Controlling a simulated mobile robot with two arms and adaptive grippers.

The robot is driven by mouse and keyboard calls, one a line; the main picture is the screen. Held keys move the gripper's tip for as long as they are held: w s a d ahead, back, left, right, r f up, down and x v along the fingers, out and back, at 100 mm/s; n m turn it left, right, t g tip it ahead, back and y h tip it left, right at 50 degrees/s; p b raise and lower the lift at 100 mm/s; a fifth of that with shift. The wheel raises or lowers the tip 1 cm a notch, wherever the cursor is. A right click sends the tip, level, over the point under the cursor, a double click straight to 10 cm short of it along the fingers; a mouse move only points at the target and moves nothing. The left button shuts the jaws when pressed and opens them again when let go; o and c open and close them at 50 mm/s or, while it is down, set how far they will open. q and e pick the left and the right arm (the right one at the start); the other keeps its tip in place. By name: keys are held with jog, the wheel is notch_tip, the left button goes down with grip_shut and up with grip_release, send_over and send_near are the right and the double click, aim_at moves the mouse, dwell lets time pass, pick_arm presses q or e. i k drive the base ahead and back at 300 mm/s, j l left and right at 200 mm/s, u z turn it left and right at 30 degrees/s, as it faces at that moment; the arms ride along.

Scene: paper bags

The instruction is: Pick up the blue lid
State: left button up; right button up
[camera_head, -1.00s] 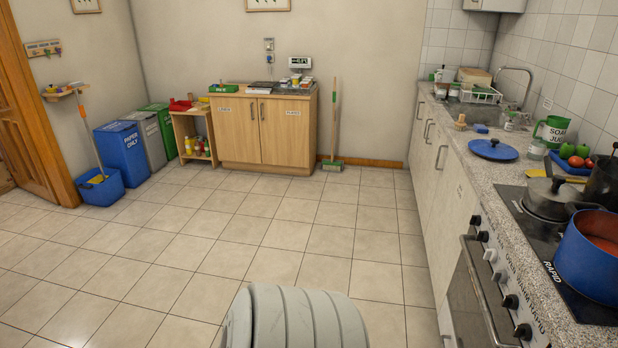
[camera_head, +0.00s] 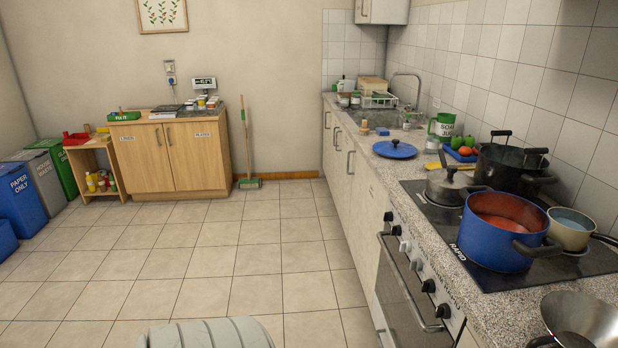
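The blue lid (camera_head: 395,149) lies flat on the speckled worktop (camera_head: 372,178) at the right, between the sink and the stove, with a dark knob on top. It is uncovered and nothing touches it. A blue pot (camera_head: 497,240) with red contents stands open on the hob, nearer to me. Neither of my grippers shows in the head view. Only a pale grey rounded part of my own body shows at the bottom edge.
A lidded steel pan (camera_head: 455,184), a black pot (camera_head: 508,166) and a cream saucepan (camera_head: 570,230) crowd the hob (camera_head: 440,215). A soap jug (camera_head: 442,130) and a tray of vegetables (camera_head: 462,150) stand behind the lid. The tiled floor (camera_head: 240,260) beside the counter is clear.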

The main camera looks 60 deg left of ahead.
aim_at(395, 148)
jog(key=u, duration=1.55)
